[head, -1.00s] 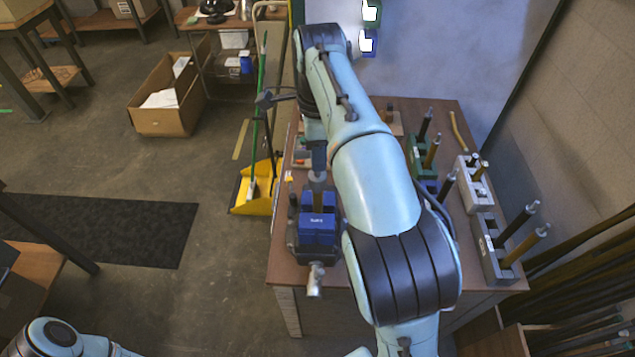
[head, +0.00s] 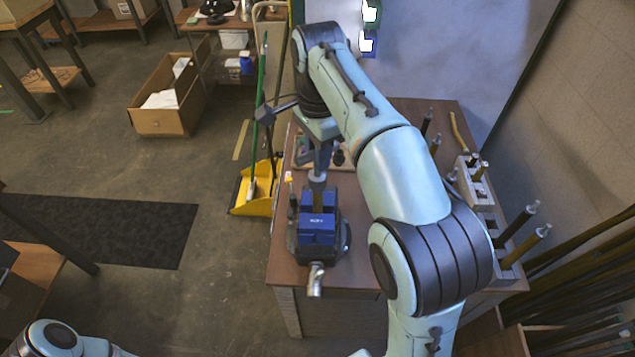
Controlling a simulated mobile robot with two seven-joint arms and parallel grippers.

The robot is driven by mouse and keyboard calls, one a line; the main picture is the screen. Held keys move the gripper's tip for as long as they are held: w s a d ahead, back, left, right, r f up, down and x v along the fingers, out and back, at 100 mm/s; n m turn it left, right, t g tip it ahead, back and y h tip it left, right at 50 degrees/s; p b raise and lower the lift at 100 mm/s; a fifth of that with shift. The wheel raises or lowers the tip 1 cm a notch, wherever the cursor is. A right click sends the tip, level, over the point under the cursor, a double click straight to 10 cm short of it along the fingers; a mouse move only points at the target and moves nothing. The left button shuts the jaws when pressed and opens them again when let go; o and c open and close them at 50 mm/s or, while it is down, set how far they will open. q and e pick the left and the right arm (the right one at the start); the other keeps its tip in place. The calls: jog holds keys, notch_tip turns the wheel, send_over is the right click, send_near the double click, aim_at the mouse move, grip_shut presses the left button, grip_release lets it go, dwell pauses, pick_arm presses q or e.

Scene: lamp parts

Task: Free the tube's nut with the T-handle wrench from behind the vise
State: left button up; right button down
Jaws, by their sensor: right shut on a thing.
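The blue vise (head: 318,228) stands near the left front of the bench. A grey upright cylinder (head: 317,184), apparently the tube's end or its nut, rises at the vise's back side. My right gripper (head: 319,160) points down just above and behind the vise, in line with this cylinder. It is shut on what seems to be the T-handle wrench, mostly hidden by the gripper and wrist. Whether the wrench sits on the nut cannot be told. A dark bar with a block end juts left from the wrist. My left gripper is out of view; only arm links show at lower left.
The wooden bench (head: 345,274) is clear in front of and right of the vise. Grey holders (head: 490,236) with upright rods stand along the right. A shallow tray lies behind the vise. A yellow dustpan (head: 256,190) stands on the floor left of the bench.

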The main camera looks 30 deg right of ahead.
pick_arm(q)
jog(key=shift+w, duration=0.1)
pick_arm(e)
jog(key=shift+n, duration=1.4)
jog(key=shift+r+n, duration=0.1)
jog(key=shift+n, duration=0.5)
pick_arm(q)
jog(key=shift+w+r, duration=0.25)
pick_arm(e)
jog(key=shift+w+n, duration=0.1)
jog(key=shift+n, duration=1)
jog(key=shift+n+p, duration=0.4)
jog(key=shift+n, duration=1.3)
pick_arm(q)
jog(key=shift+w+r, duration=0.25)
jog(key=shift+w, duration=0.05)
